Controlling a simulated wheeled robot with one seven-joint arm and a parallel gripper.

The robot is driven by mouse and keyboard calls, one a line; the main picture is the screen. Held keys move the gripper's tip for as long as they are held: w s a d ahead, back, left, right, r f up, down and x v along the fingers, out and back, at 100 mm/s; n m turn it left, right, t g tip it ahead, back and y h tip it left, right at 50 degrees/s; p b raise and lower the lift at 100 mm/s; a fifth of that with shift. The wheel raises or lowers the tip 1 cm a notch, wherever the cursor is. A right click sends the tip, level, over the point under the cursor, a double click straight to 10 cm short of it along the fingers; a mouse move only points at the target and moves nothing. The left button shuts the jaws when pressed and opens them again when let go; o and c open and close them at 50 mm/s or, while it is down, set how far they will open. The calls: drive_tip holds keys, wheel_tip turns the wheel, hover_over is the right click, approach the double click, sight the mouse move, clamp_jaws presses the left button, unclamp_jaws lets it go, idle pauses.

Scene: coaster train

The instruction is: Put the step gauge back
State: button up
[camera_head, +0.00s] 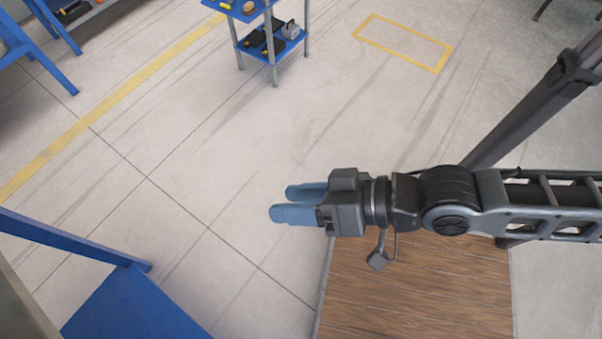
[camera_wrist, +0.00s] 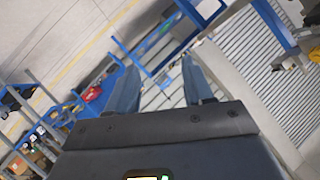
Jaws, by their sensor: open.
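My gripper (camera_head: 280,203) is open and empty, held out to the left in the head view, over the bare floor by the edge of a wooden surface. Its two blue fingers show apart in the wrist view (camera_wrist: 158,80), with nothing between them. I cannot make out a step gauge in either view. A blue cart (camera_head: 272,42) at the top of the head view carries several small items, too small to tell apart.
A wooden surface (camera_head: 420,290) lies below my arm. Blue furniture (camera_head: 130,305) stands at lower left, and blue frames (camera_head: 50,60) at upper left. A yellow floor rectangle (camera_head: 440,66) is empty. The floor between is clear. Blue shelving with items (camera_wrist: 40,130) shows in the wrist view.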

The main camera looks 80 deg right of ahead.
drive_tip(key=s+d+r+n+t+h, duration=0.1)
drive_tip(key=s+r+n, duration=0.4)
drive_tip(key=r+n, duration=0.1)
drive_tip(key=shift+s+r+n, duration=0.15)
drive_tip(key=shift+n, duration=0.15)
